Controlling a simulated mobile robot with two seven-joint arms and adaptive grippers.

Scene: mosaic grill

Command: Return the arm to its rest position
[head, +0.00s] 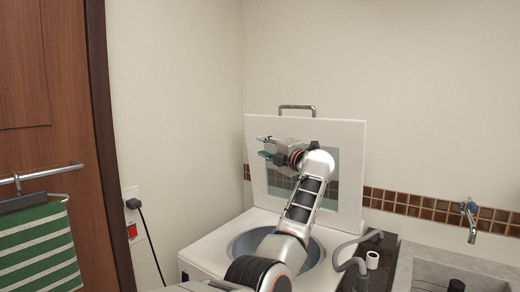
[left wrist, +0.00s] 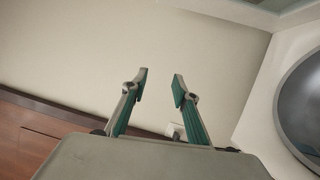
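My left arm reaches up over the white appliance (head: 205,252). Its gripper (head: 264,147) points left in front of the raised white lid (head: 345,135). In the left wrist view the two green-padded fingers of the left gripper (left wrist: 161,88) stand apart with nothing between them. Only the wall shows behind the gap. My right gripper is not in view.
The lid stands upright with a metal handle (head: 297,107) on top. Below it is a round basin (head: 245,243), partly hidden by my arm. A wooden door (head: 65,95) with a striped towel (head: 38,250) is at left.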

